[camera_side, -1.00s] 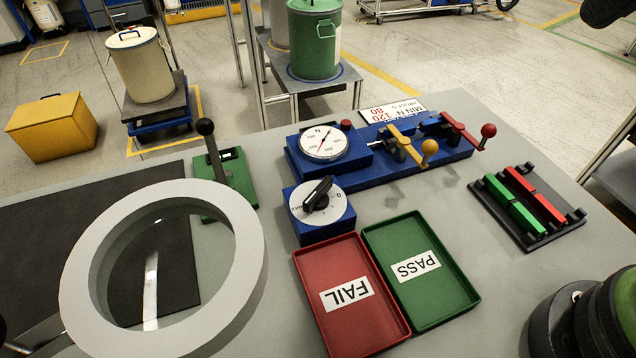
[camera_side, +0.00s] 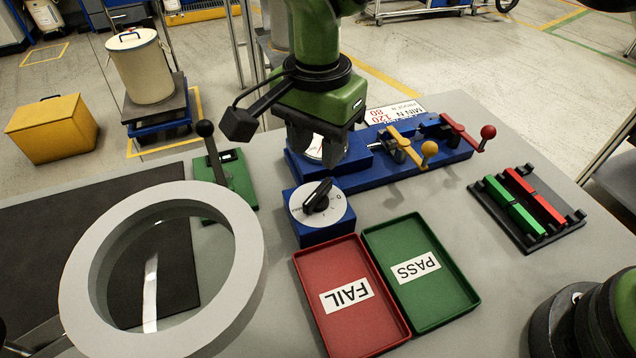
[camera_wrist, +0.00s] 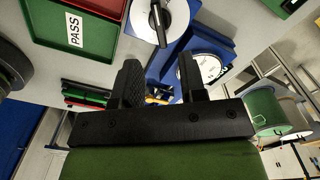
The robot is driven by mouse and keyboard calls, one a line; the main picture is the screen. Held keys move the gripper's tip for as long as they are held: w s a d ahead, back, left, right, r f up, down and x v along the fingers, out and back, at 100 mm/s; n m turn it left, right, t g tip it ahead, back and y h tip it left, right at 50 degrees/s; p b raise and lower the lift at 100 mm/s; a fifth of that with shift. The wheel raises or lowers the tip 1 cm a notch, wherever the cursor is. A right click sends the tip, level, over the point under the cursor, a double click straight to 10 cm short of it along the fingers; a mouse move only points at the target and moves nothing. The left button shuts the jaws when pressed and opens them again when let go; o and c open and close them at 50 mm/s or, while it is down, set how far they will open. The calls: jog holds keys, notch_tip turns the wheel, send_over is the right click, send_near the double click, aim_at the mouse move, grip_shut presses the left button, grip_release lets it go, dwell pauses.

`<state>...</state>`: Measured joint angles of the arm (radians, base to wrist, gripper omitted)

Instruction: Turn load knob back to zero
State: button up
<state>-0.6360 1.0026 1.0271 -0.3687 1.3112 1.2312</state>
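The load knob (camera_side: 318,196) is a black bar handle on a white dial (camera_side: 342,212) atop a blue box. In the side view its handle slants from lower left to upper right. The 0 mark is at the dial's right, and MAX is at its left. The knob (camera_wrist: 157,22) also shows at the top of the wrist view, beyond my fingertips. My gripper (camera_side: 318,158) is open and empty. It is behind the knob in the side view, over the gauge, apart from the knob. My two fingers stand wide apart in the wrist view (camera_wrist: 159,62).
The round gauge (camera_wrist: 208,68) is partly hidden by my gripper in the side view. Yellow (camera_side: 428,148) and red (camera_side: 487,132) lever handles stand right of it. Red FAIL (camera_side: 350,325) and green PASS (camera_side: 422,295) trays lie in front. A grey ring (camera_side: 85,260) stands left.

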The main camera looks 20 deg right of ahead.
aim_at(318, 190)
notch_tip(318, 190, down, 8)
jog(key=shift+f, duration=0.2)
grip_shut()
